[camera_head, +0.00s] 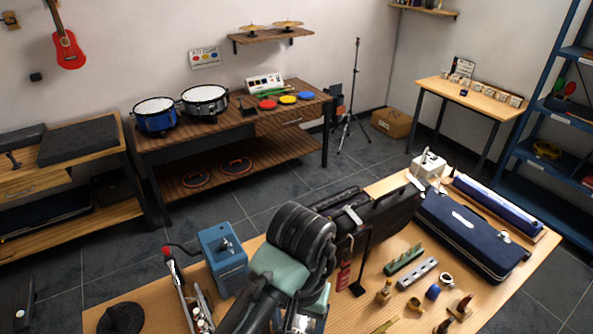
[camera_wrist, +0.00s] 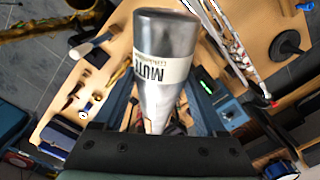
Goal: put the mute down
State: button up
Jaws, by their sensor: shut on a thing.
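The mute (camera_wrist: 165,60) is a silver, bottle-like cone with a cream band lettered "MUTE". It fills the middle of the wrist view, its wide end toward the top of the picture. My gripper (camera_wrist: 160,105) is shut on it, one blue-grey finger on each side of the narrower part. The worktop (camera_wrist: 112,52) shows behind and below it; I cannot tell how high above it the mute is. In the head view my arm hides most of the gripper and the mute.
A black case (camera_head: 385,217), a blue case (camera_head: 470,232) and several small pieces crowd the right. Bare wood shows between them.

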jog(key=s+f+n+b, duration=0.3)
jog(key=f+b, duration=0.6)
jog(key=f, duration=0.4)
jog(key=shift+s+a+f+n, duration=0.15)
jog(key=shift+s+f+n, duration=0.05)
jog(key=shift+f+n, duration=0.1)
jog(key=shift+s+f, duration=0.1)
jog(key=shift+d, duration=0.2)
jog(key=shift+a, duration=0.2)
dwell(1.3)
